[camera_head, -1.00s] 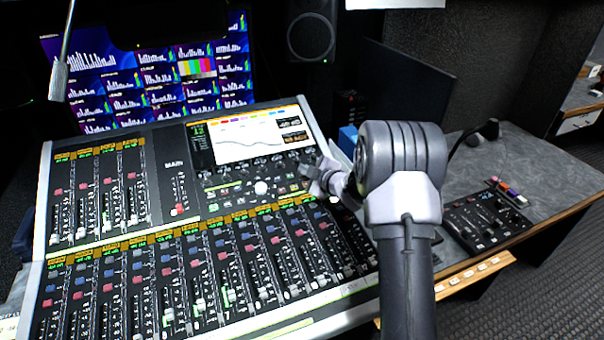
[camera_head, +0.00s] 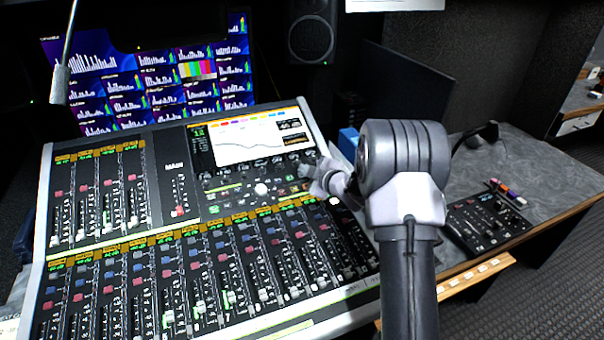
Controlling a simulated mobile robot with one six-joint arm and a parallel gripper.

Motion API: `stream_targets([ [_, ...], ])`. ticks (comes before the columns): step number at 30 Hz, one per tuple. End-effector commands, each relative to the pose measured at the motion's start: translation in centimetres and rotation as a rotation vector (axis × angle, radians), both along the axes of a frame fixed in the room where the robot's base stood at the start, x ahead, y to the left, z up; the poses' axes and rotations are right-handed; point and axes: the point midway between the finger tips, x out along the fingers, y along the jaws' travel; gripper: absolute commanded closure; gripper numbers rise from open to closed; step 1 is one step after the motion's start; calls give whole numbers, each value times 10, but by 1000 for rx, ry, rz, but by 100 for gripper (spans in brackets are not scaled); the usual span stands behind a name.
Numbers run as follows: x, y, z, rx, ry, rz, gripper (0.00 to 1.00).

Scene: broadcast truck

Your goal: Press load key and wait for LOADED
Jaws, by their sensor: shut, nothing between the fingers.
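A large mixing console (camera_head: 160,240) with faders, coloured keys and a lit screen (camera_head: 250,138) fills the left and middle of the view. My gripper (camera_head: 318,186) is shut and empty, at the right part of the console, below the right end of its screen. Small lit keys (camera_head: 293,190) lie just left of the fingertips. I cannot tell whether the fingertips touch a key. I cannot make out which key is the load key, and no LOADED text is readable. My wrist and arm hide part of the console's right edge and the desk behind it.
A multi-view monitor (camera_head: 150,75) stands behind the console, with a thin gooseneck microphone (camera_head: 60,80) in front. A speaker (camera_head: 312,38) and a dark screen (camera_head: 405,85) stand at the back. A small control panel (camera_head: 487,218) sits on the grey desk (camera_head: 540,180) at right.

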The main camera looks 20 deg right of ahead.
Motion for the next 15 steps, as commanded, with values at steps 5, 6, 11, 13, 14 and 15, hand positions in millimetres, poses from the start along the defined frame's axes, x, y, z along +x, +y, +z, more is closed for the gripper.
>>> stream_targets([
  [5,-1,0,1,0,0,0,100],
  [6,-1,0,1,0,0,0,100],
  [11,-2,0,4,0,0,0,100],
  [13,-3,0,9,0,0,0,100],
  [14,-4,0,11,0,0,0,100],
  [15,-6,0,15,0,0,0,100],
])
